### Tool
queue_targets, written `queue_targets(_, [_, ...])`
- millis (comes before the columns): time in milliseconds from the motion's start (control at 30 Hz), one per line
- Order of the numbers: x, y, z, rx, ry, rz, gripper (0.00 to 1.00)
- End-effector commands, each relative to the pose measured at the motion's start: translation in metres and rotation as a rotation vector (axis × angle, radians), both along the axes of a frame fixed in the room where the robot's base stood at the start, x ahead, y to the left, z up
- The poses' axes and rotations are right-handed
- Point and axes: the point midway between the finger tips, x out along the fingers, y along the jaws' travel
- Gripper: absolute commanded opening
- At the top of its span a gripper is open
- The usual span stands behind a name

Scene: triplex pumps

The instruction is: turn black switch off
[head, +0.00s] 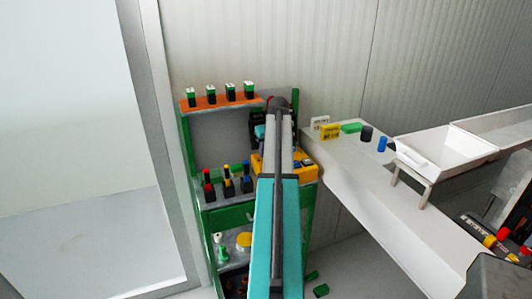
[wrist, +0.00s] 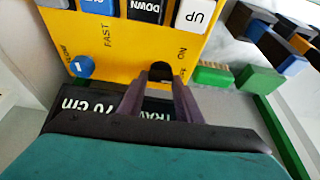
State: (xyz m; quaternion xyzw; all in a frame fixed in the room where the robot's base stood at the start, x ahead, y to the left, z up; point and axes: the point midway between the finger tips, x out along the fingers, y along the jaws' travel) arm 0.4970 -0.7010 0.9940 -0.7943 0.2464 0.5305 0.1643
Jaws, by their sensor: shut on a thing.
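A yellow control box (wrist: 125,45) fills the upper part of the wrist view. The black switch (wrist: 160,70) sits at its lower right, beside printed "ON" lettering. My gripper (wrist: 160,84) has its two dark fingers on either side of the switch and is shut on it. The fingers hide the switch's lower part, so its exact setting cannot be told. In the head view the yellow box (head: 299,168) stands on a green shelf rack (head: 233,215), partly covered by my arm. The gripper tips are not clear there.
The box also has a blue knob (wrist: 82,67) and a white UP button (wrist: 196,13). Coloured switches (head: 228,182) stand left of the box. An orange shelf (head: 218,103) holds more switches above. A white counter (head: 350,165) lies to the right.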

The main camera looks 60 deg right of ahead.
Motion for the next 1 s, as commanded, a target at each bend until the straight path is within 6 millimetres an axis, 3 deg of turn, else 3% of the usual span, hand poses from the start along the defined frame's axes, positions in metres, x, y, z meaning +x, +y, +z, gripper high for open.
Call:
queue_targets(600, [-0.0001,0.0021,-0.0006,0.005,0.002,-0.052,0.09])
queue_targets(633, [0.0,0.0022,-0.0006,0.005,0.002,-0.052,0.35])
queue_targets(667, [0.0001,0.0021,-0.0006,0.005,0.002,-0.052,0.39])
queue_targets(1000, [0.0003,0.0015,0.0003,0.002,0.001,-0.05,0.39])
